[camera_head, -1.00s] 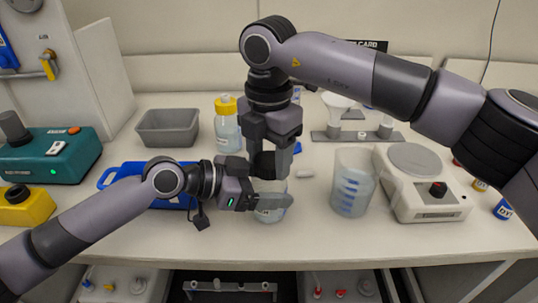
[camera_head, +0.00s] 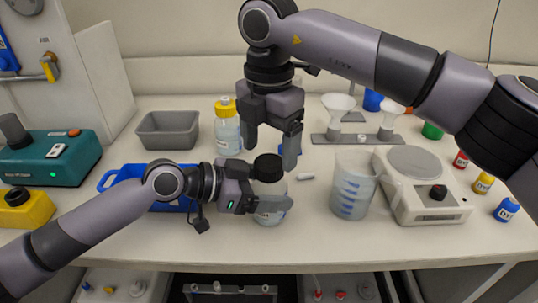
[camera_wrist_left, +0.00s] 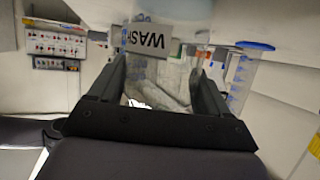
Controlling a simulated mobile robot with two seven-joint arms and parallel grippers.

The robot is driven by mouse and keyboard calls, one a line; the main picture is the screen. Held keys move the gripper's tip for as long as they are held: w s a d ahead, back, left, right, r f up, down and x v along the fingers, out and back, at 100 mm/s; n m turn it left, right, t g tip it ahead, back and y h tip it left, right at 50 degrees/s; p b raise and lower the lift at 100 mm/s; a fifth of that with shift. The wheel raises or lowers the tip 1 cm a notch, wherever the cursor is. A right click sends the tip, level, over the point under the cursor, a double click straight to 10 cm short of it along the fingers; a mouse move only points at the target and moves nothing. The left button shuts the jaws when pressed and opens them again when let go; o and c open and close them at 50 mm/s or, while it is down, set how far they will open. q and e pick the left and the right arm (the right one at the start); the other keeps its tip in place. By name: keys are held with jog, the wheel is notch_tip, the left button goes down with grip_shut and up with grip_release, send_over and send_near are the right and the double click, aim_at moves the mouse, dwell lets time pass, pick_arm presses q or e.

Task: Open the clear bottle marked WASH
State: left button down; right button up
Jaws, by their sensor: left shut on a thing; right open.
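The clear bottle (camera_head: 270,216) stands upright on the bench, with a black cap (camera_head: 268,167) at its top. Its label reading WASH (camera_wrist_left: 150,39) shows in the left wrist view. My left gripper (camera_head: 268,197) is shut on the bottle's body from the left and hides part of it, including the stretch below the cap. My right gripper (camera_head: 271,146) points down, open and empty, just above the cap with its fingers on either side. I cannot tell whether the cap is still threaded on.
A yellow-capped bottle (camera_head: 227,137) and a grey bin (camera_head: 168,135) stand behind. A blue tray (camera_head: 118,175) lies left. A graduated beaker (camera_head: 352,196) and a white stirrer or scale (camera_head: 430,204) stand right. A small white bar (camera_head: 306,177) lies behind the bottle.

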aim_at(269, 162)
jog(key=shift+r, duration=0.75)
jog(key=shift+c, duration=0.5)
notch_tip(269, 162, up, 3)
jog(key=m, duration=0.5)
jog(key=shift+f, duration=0.45)
notch_tip(269, 162, down, 7)
jog(key=shift+r, duration=0.1)
jog(key=c, duration=1.1)
jog(key=n, duration=0.6)
